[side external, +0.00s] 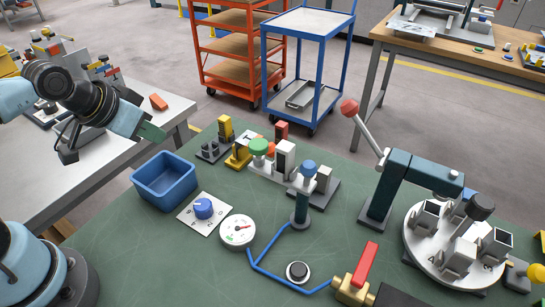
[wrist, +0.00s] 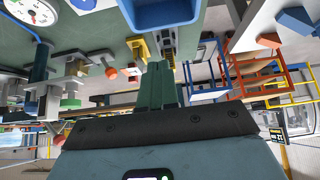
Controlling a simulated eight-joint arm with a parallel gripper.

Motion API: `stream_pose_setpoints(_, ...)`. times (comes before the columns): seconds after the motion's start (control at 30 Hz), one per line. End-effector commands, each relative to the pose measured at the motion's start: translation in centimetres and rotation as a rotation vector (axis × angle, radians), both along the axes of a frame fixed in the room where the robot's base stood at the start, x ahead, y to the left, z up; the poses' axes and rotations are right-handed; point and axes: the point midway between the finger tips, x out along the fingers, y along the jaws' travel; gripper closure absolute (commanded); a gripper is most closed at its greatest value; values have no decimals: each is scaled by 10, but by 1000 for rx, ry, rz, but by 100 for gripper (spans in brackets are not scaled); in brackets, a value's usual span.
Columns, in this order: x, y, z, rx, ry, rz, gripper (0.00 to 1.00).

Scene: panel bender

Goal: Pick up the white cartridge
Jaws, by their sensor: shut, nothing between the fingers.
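A white upright block (side external: 285,158), which may be the white cartridge, stands in a row of fixtures mid-table. More white blocks (side external: 460,256) sit on the round turntable at right; I cannot tell for sure which is the cartridge. My gripper (side external: 152,134) is at the left, above the table's far left edge and beyond the blue bin (side external: 165,180), well apart from the white blocks. Its green fingers are shut and empty, also in the wrist view (wrist: 161,75).
The green table (side external: 125,245) also holds a blue knob (side external: 204,208), a round gauge (side external: 238,232), a red-handled valve (side external: 362,270) and a lever press with a red ball (side external: 349,108). Yellow clamps (side external: 238,154) stand near the fixtures. Carts stand behind.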

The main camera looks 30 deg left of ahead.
Motion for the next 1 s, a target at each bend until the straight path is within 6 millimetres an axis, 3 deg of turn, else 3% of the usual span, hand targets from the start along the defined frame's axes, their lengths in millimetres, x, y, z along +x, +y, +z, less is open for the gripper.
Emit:
stream_pose_setpoints(0.27, 0, 0, 0, 0, 0, 0, 100)
stream_pose_setpoints(0.63, 0, 0, 0, 0, 0, 0, 43)
stream_pose_setpoints(1.0, 4, -5, 6, 14, 15, -35, 43)
